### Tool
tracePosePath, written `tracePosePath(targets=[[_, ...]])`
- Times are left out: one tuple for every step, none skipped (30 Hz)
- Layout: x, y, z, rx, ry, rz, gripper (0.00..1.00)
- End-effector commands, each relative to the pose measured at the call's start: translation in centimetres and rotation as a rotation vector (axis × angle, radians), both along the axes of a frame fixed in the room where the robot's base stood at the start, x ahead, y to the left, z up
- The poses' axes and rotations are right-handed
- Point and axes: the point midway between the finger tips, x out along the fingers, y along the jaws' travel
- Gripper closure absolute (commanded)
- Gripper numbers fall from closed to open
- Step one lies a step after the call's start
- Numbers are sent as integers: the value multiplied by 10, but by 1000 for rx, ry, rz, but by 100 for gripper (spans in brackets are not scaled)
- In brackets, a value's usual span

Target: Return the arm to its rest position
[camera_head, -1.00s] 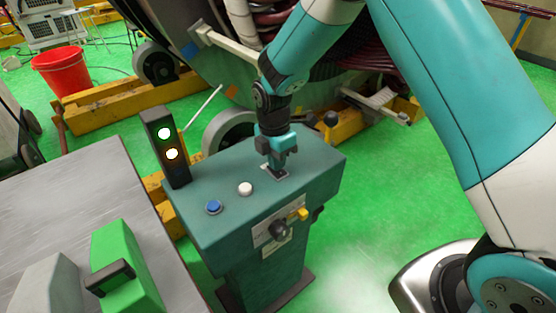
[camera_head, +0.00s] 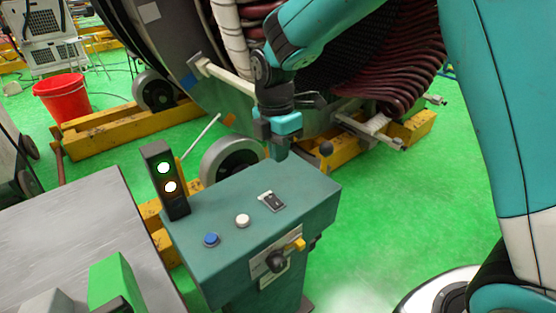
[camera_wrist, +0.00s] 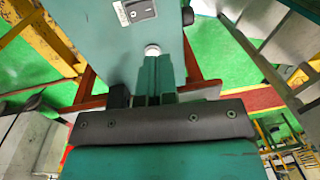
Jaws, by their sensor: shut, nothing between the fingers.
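My gripper (camera_head: 279,151) is shut and empty in the head view. It hangs above the back edge of the teal control console, apart from its top. My teal and black arm reaches in from the upper right. In the wrist view the closed fingers (camera_wrist: 157,75) point at the console's teal surface (camera_wrist: 115,45). The console (camera_head: 215,214) carries a black rocker switch (camera_head: 271,201), a white button (camera_head: 242,221) and a blue button (camera_head: 211,240). The rocker switch also shows in the wrist view (camera_wrist: 139,10).
A light tower (camera_head: 165,180) with two lit lamps stands at the console's left. The large stator (camera_head: 215,85) with dark red coils and yellow beams (camera_head: 125,125) lies behind. A grey table (camera_head: 75,225) is at left, a red bucket (camera_head: 62,97) farther back. Green floor is clear at right.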

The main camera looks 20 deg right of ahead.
Motion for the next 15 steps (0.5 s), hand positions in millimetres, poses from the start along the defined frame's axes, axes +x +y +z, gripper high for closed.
tracePosePath(targets=[[0,0,1,0,0,0,100],[0,0,1,0,0,0,100],[0,0,1,0,0,0,100],[0,0,1,0,0,0,100],[0,0,1,0,0,0,100],[0,0,1,0,0,0,100],[0,0,1,0,0,1,100],[0,0,1,0,0,1,100],[0,0,1,0,0,1,100],[0,0,1,0,0,1,100],[0,0,1,0,0,1,100],[0,0,1,0,0,0,100],[-1,1,2,1,-2,-4,100],[-2,1,3,3,-3,-13,100],[-6,1,7,9,-7,-35,100]])
